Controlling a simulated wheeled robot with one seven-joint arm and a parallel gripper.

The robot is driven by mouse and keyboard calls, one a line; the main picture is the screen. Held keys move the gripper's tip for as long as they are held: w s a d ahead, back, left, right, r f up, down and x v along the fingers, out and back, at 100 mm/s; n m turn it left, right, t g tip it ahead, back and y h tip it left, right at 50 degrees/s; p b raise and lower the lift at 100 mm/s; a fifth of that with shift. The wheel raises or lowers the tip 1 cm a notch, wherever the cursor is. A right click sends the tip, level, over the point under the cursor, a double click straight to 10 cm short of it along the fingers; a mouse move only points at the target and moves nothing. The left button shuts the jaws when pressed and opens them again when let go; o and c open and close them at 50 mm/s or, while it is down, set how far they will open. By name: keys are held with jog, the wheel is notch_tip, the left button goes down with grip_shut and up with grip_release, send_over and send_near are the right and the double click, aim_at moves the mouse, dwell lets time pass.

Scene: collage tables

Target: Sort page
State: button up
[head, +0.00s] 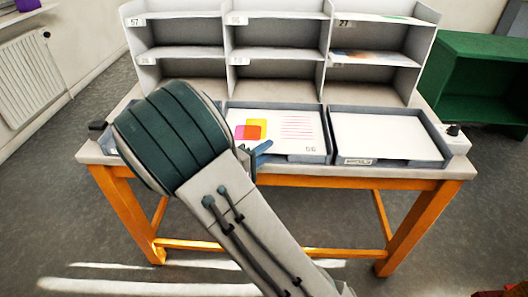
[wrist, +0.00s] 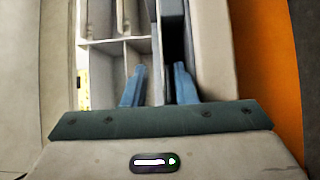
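A printed page (head: 285,128) with overlapping magenta, yellow and red squares and pink lines lies in the middle tray (head: 300,158). A small number is printed at its lower right; I cannot read it surely. My gripper (head: 258,150) is at the front left of this tray, mostly hidden behind my arm. In the wrist view its two blue fingers (wrist: 158,85) stand apart with nothing visible held between them. A grey shelf unit (head: 228,70) with numbered compartments stands behind the trays. Pages with colour show in its right column, upper (head: 402,18) and lower (head: 365,57).
The right tray (head: 440,150) holds blank white sheets (head: 383,136) and has a front label. My arm hides the table's (head: 440,172) left part. A dark knob (head: 97,126) sits at the left edge. A green cabinet (head: 470,85) stands right, a radiator (head: 30,80) left.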

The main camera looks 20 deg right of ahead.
jog(key=shift+s+a, duration=0.1)
jog(key=v, duration=1.3)
jog(key=shift+a+p, duration=0.25)
jog(key=shift+p, duration=0.2)
jog(key=shift+s, duration=0.15)
jog(key=s+d+r+m+g+y+p, duration=0.45)
jog(key=s+d+r+g+p, duration=0.35)
jog(key=d+g, duration=0.3)
jog(key=s+r+m+t+y+p, duration=0.2)
jog(key=s+r+t+y+p, duration=0.2)
jog(key=r+y+p, duration=0.5)
notch_tip(320, 180, up, 6)
jog(key=shift+s+f+y, duration=0.2)
jog(key=shift+s+y, duration=0.55)
jog(key=shift+s, duration=0.2)
